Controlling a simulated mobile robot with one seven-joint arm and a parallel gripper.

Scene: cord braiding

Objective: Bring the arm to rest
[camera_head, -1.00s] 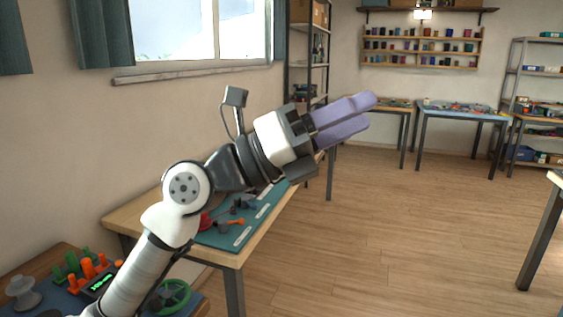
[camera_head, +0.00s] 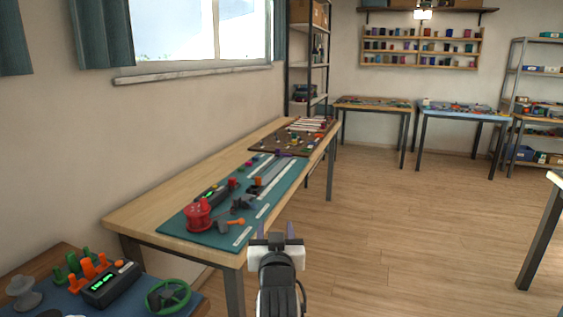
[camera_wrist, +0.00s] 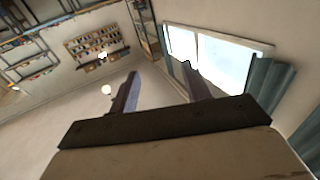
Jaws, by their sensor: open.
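My gripper (camera_head: 277,231) is low in the middle of the head view, in front of the near end of the wooden table. Its two purple-grey fingers stand apart with nothing between them. In the wrist view the gripper (camera_wrist: 158,88) is also open and empty, and the room shows tilted beyond it. The fingers touch nothing that I can see. Most of my arm is below the head view's lower edge.
The wooden table (camera_head: 130,214) by the wall holds a green mat (camera_head: 206,238) with a red spool (camera_head: 198,216). A nearer table at lower left holds orange and green pegs and a green wheel (camera_head: 168,296). Open floor (camera_head: 400,230) lies to the right.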

